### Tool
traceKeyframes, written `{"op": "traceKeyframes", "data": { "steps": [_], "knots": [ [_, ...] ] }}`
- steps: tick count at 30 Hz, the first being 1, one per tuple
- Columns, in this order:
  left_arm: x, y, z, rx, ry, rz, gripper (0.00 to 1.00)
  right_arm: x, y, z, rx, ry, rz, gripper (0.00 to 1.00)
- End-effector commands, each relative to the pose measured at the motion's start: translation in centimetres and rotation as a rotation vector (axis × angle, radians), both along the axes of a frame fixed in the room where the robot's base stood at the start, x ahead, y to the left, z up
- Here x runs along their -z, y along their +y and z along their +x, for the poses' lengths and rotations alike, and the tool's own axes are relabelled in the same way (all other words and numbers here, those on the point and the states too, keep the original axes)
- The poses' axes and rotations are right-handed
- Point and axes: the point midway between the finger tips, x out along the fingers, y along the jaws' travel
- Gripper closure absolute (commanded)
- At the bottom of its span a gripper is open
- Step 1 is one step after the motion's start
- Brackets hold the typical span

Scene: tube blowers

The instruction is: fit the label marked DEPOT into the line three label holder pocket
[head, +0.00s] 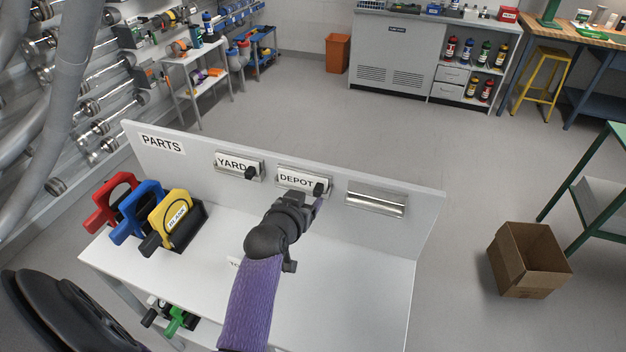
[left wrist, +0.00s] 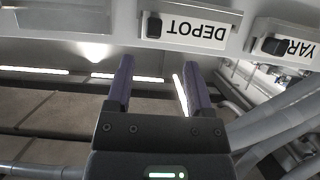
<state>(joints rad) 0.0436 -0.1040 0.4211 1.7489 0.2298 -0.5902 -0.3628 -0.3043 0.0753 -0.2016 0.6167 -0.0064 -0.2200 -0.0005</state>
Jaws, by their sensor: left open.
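The DEPOT label (head: 296,178) is a white card with a dark knob, sitting in the middle holder on the upright grey panel. It also shows upside down in the left wrist view (left wrist: 195,29). The YARD label (head: 232,164) sits in the holder to its left. The holder at the right (head: 376,204) is a bare metal pocket with no label in it; I cannot read a line number on it. My left gripper (head: 318,204) is just in front of the panel, near and below the DEPOT label. Its fingers (left wrist: 156,68) are apart with nothing between them. My right gripper is out of view.
Red (head: 112,200), blue (head: 138,212) and yellow (head: 174,220) handled pieces stand on the white tabletop (head: 340,285) at left. Small markings on the tabletop are partly hidden by my arm. A cardboard box (head: 528,262) is on the floor at right. The tabletop's right side is clear.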

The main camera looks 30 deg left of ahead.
Motion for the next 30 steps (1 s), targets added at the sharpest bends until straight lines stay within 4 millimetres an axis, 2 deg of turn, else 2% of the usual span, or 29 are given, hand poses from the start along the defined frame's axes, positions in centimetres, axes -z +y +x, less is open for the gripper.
{"op": "traceKeyframes", "data": {
  "steps": [6, 8, 16, 25, 30],
  "knots": [
    [2.1, 0.2, 3.9, 0.001, 0.0, 0.0, 0.32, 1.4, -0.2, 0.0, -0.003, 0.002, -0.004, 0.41],
    [2.3, 0.5, 4.6, 0.0, -0.001, 0.0, 0.32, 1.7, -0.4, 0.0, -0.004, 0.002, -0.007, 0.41],
    [2.3, 0.6, 5.1, 0.0, 0.0, 0.001, 0.34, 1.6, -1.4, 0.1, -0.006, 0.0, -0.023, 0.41],
    [2.3, 0.6, 5.1, 0.0, 0.0, 0.001, 0.98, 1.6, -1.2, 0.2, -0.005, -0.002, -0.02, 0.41],
    [2.3, 0.6, 5.0, 0.0, 0.0, 0.001, 1.0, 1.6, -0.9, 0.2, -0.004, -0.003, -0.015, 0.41]
  ]
}}
